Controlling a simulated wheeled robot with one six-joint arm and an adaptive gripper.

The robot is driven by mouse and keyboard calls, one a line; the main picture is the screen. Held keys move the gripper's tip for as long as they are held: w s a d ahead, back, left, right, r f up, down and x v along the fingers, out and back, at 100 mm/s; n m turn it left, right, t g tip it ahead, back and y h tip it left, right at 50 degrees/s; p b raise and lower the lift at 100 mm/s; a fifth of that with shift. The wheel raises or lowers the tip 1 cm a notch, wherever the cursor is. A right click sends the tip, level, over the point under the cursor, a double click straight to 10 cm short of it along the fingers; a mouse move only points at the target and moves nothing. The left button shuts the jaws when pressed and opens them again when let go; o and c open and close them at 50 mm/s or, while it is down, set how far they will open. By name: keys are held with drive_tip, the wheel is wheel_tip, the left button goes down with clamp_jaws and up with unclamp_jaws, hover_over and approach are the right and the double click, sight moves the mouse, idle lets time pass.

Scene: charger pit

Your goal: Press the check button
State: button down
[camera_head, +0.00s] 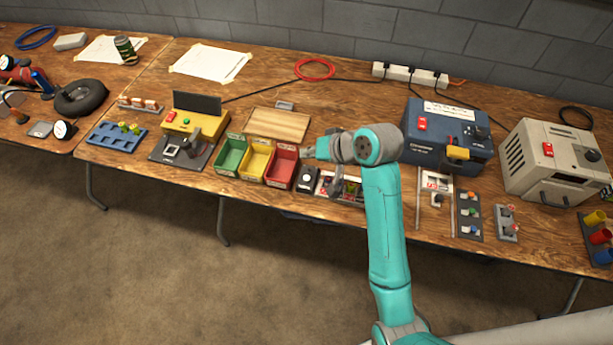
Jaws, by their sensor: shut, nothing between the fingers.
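A yellow device (196,124) with a dark upright panel stands on the table, left of centre. It carries a red switch (170,116) and a small green button (186,121). A small black box (308,180) with a pale round top lies right of the red bin. I see no readable label that tells which one is the check button. My gripper (337,193) is shut and empty, pointing down over a tray of small parts (352,192), right of the black box. My arm hides part of that tray, and I cannot tell whether the fingertips touch it.
Green (230,157), yellow (256,161) and red (281,167) bins stand left of my gripper, before a wooden board (278,125). A blue charger unit (446,138) and a beige unit (549,162) stand at right.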

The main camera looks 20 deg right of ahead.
sight(309, 179)
drive_tip(key=shift+f, duration=3.75)
drive_tip(key=shift+f, duration=0.8)
drive_tip(key=shift+r, duration=0.85)
drive_tip(key=shift+r, duration=0.1)
drive_tip(key=shift+r, duration=2.4)
